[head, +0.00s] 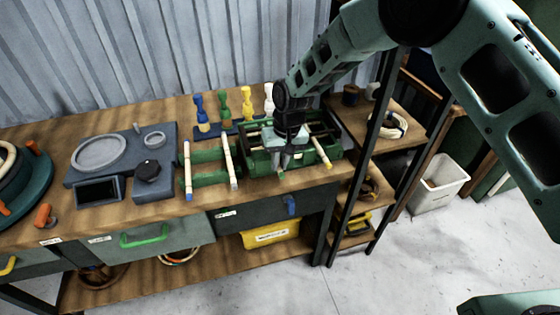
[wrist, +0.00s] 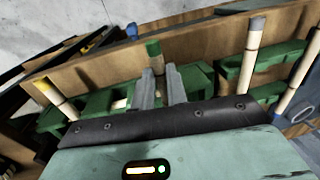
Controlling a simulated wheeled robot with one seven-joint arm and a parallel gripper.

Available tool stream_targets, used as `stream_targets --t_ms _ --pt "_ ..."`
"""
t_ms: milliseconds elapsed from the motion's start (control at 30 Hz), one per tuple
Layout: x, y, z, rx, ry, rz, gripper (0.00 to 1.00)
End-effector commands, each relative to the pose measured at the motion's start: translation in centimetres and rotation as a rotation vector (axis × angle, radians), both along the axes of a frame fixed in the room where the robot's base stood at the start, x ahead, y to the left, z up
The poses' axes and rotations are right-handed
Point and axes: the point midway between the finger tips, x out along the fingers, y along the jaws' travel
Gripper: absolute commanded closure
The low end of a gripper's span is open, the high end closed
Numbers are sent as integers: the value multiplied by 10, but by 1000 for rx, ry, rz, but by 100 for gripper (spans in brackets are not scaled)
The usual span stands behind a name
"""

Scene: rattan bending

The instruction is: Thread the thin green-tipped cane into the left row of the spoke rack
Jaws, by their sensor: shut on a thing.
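My gripper (head: 287,158) is over the front of a green slotted tray (head: 258,163) on the bench. Its two grey fingers (wrist: 162,88) are closed around a pale cane with a green tip (head: 281,174); the green tip (wrist: 153,48) sticks out beyond the fingers in the wrist view. The rest of this cane is mostly hidden by my gripper. A yellow-tipped cane (head: 323,155) lies at the tray's right side. Left of the tray, a green rack with two rails (head: 208,156) bears a blue-tipped cane (head: 187,168) and a grey-tipped cane (head: 229,160). I cannot tell which is the spoke rack.
Small coloured stands, including a blue one (head: 201,118) and a yellow one (head: 247,103), are behind the tray and rack. A dark device with round plates (head: 125,152) is to the left. A dark shelf post (head: 357,165) rises close on the right. The corrugated wall (head: 170,50) is behind.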

Motion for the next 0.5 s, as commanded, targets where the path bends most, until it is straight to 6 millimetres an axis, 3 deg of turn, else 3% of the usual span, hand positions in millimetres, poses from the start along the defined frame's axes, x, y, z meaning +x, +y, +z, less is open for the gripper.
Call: stream_targets --t_ms 433,467,500 --pt "0 0 -4 0 0 0 100" --pt "0 0 -4 0 1 0 77" --pt "0 0 -4 0 1 0 66"
